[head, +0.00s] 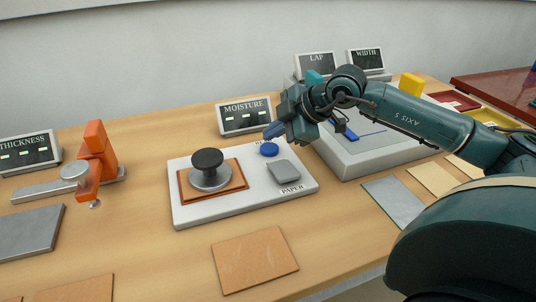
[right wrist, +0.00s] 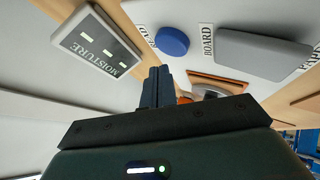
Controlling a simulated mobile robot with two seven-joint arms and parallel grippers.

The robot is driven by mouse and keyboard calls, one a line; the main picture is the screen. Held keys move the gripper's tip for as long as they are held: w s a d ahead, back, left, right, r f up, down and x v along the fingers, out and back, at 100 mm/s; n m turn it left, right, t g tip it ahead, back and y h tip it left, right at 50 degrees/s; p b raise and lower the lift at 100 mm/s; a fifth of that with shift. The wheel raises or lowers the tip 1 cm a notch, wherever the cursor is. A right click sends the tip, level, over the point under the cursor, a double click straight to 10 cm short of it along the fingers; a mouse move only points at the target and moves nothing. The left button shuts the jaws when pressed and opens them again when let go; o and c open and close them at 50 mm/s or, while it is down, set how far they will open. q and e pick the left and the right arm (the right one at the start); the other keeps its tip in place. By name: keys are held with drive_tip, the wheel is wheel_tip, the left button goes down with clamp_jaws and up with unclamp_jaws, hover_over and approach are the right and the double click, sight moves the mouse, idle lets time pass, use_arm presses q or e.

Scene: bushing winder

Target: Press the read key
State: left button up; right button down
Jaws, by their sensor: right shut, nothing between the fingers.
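The read key is a round blue button (head: 269,149) on the white moisture-meter base (head: 215,215). Its label is partly hidden in the head view. In the right wrist view the blue key (right wrist: 172,41) shows beside a partly cut-off label. My right gripper (head: 272,131) is shut and empty, its blue fingertips close behind and above the key in the head view. In the right wrist view the gripper fingers (right wrist: 157,88) are together, and a gap shows between them and the key. The moisture display (head: 244,116) shows dashes. My left gripper is out of view.
On the same base are a grey key (head: 283,171) by a PAPER label and a black-knobbed probe (head: 208,167) on a brown board. A thickness gauge (head: 95,150) stands left. A lap and width device (head: 375,152) stands right. A brown sheet (head: 254,260) lies in front.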

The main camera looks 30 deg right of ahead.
drive_tip(key=shift+d+f, duration=0.1)
drive_tip(key=shift+f, duration=0.2)
drive_tip(key=shift+d, duration=0.1)
idle(0.8)
drive_tip(key=shift+f, duration=0.15)
idle(0.8)
drive_tip(key=shift+f+b, duration=0.3)
drive_tip(key=shift+b, duration=0.2)
drive_tip(key=shift+f+b, duration=0.5)
idle(0.4)
drive_tip(key=shift+r, duration=0.1)
drive_tip(key=shift+r+p, duration=0.6)
drive_tip(key=shift+r, duration=0.2)
